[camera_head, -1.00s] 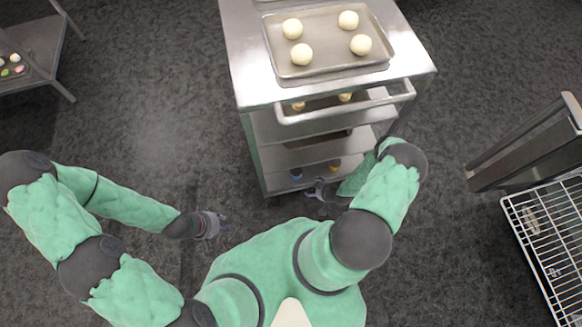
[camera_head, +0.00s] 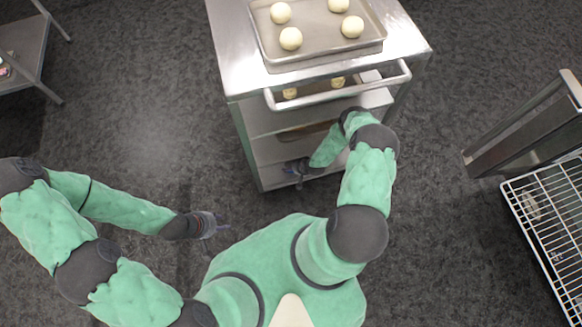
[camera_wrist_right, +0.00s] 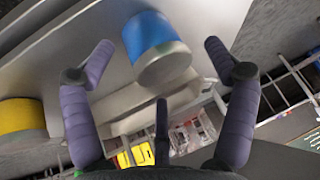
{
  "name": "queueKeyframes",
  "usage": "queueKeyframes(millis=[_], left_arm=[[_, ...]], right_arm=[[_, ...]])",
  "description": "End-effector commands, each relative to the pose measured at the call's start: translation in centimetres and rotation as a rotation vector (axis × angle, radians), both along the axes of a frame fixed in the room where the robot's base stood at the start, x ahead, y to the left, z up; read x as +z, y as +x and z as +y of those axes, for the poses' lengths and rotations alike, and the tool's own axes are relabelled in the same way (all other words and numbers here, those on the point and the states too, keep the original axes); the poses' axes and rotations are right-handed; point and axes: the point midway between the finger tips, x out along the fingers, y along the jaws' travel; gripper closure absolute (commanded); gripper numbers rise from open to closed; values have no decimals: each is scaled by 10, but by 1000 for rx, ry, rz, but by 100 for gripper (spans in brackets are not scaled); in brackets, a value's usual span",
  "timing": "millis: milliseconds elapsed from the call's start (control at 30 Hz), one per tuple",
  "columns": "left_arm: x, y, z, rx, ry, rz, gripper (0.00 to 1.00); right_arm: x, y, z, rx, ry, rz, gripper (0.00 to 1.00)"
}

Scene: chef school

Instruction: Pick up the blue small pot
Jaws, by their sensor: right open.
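The blue small pot (camera_wrist_right: 152,38) shows in the right wrist view, blue around its side with a grey metal end. It stands on a shelf of the metal cart, ahead of and between the open fingers of my right gripper (camera_wrist_right: 158,68). The fingers do not touch it. In the head view my right gripper (camera_head: 297,172) is at the cart's lower shelf and the pot is hidden there. My left gripper (camera_head: 214,224) hangs empty over the floor to the left; its jaw opening is too small to tell.
The steel cart (camera_head: 235,60) carries a tray (camera_head: 320,48) of dough balls on top and has a front handle (camera_head: 340,90). A yellow pot (camera_wrist_right: 20,116) is at the left in the wrist view. A wire rack (camera_head: 550,225) stands at the right.

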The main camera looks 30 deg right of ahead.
Motion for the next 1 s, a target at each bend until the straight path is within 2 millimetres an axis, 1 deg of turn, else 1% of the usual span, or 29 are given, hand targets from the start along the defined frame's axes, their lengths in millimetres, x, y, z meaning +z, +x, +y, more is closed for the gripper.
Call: queueKeyframes(millis=[33,100,400,467,500,567,600,633,1000], left_arm=[[-6,0,0,0,0,0,60],[-8,0,0,0,0,0,60],[-7,0,0,0,0,0,60],[-7,0,0,0,0,0,60],[-7,0,0,0,0,0,60],[-7,0,0,0,0,0,60],[-7,0,0,0,0,0,60],[-7,0,0,0,0,0,60],[-7,0,0,0,0,0,60]], right_arm=[[-9,2,3,2,1,1,14],[-12,5,3,1,0,0,14],[-13,7,3,1,1,1,14],[-13,7,3,1,1,1,31],[-13,7,3,1,1,1,42],[-13,7,3,1,1,1,59],[-13,7,3,1,1,1,70],[-13,7,3,1,1,1,75],[-12,8,3,1,1,1,75]])
